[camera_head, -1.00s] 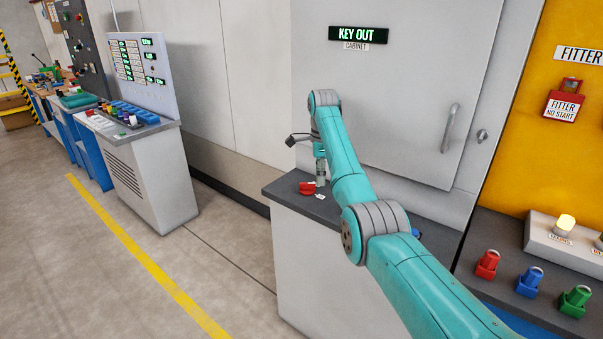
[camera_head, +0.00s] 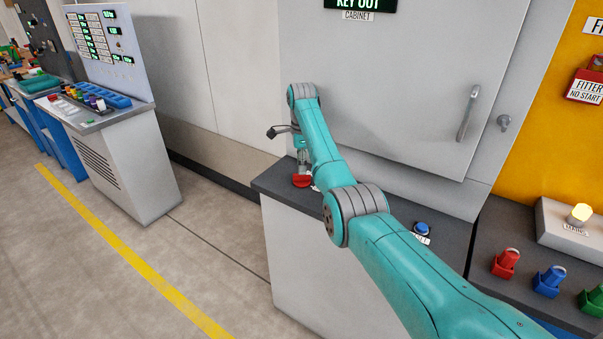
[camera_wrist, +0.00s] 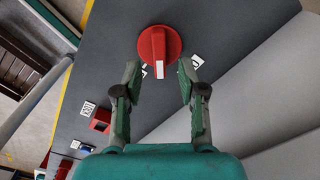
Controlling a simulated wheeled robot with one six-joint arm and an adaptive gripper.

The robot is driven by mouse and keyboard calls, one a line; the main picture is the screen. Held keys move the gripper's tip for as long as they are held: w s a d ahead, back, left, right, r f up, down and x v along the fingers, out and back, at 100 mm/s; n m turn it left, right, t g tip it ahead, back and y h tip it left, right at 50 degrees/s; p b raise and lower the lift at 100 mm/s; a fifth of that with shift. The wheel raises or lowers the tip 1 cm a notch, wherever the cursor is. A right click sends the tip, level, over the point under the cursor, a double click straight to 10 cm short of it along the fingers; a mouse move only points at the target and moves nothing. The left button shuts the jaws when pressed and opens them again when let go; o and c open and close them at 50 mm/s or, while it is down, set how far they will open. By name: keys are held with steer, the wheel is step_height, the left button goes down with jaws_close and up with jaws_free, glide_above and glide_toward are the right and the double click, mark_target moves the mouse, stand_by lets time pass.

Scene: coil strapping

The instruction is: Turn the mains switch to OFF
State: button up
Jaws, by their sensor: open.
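The mains switch is a round red knob (camera_wrist: 160,52) with a raised bar across it. A white mark on the bar points toward the bottom of the wrist view. In the head view the red knob (camera_head: 301,181) sits at the left end of the dark counter top. My gripper (camera_wrist: 158,68) is open. Its two fingertips are on either side of the knob's lower part in the wrist view, with gaps at both sides. A small white label (camera_wrist: 198,61) lies right of the knob; another is partly hidden by the left finger. Their text is unclear.
A grey cabinet (camera_head: 400,90) stands behind the counter (camera_head: 275,187). A blue button (camera_head: 422,228) is farther right on it. In the wrist view a red block (camera_wrist: 101,119) with a white label is lower left. Red, blue and green knobs sit on the right-hand bench.

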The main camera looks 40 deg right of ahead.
mark_target(302, 178)
steer(key=shift+f, duration=1.95)
steer(key=shift+c, duration=0.3)
jaws_close()
